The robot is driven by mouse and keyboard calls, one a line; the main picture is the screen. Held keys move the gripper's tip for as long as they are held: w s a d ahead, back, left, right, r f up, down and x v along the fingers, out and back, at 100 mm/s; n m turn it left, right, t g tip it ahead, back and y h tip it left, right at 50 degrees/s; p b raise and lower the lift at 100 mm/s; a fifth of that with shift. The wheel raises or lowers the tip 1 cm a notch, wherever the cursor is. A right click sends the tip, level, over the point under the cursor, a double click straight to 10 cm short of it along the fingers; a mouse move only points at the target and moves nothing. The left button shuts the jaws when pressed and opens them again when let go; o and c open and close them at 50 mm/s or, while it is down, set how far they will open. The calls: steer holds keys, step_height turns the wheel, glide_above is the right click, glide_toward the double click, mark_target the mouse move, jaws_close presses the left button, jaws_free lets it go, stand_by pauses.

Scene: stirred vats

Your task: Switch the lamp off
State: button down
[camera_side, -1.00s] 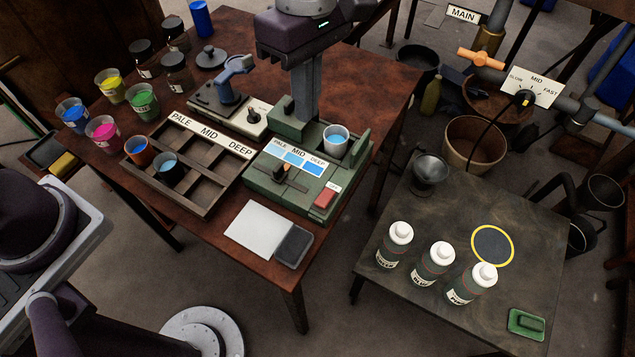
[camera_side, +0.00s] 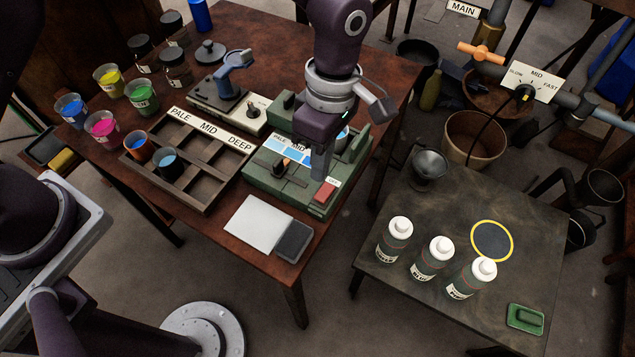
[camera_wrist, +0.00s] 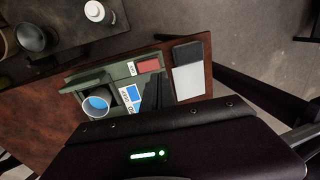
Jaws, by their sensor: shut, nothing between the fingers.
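The green lamp box (camera_side: 262,180) stands on the brown table, with a PALE MID DEEP strip and a dark orange-tipped knob on top. Its red switch (camera_side: 325,194) sits at the front right corner beside a small white label. The switch also shows in the wrist view (camera_wrist: 148,65). My gripper (camera_side: 318,177) is shut and empty, pointing down close above the box, just behind the red switch in the side view. I cannot tell whether it touches. My arm hides part of the box and most of the cup of blue liquid, which shows in the wrist view (camera_wrist: 96,104).
A white pad (camera_side: 258,222) and a dark block (camera_side: 293,241) lie in front of the box. A wooden compartment tray (camera_side: 210,185) with cups is at left. A blue-handled device (camera_side: 230,90) stands behind. Bottles (camera_side: 434,262) stand on the separate right table.

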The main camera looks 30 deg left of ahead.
mark_target(319, 194)
steer(key=f, duration=0.3)
steer(key=s+f, duration=0.1)
steer(key=f, duration=0.1)
steer(key=shift+f, duration=0.3)
steer(key=shift+s+f, duration=0.2)
steer(key=shift+f, duration=0.1)
steer(key=shift+w, duration=0.1)
steer(key=shift+w+r, duration=0.25)
steer(key=shift+w, duration=0.45)
steer(key=shift+r, duration=0.15)
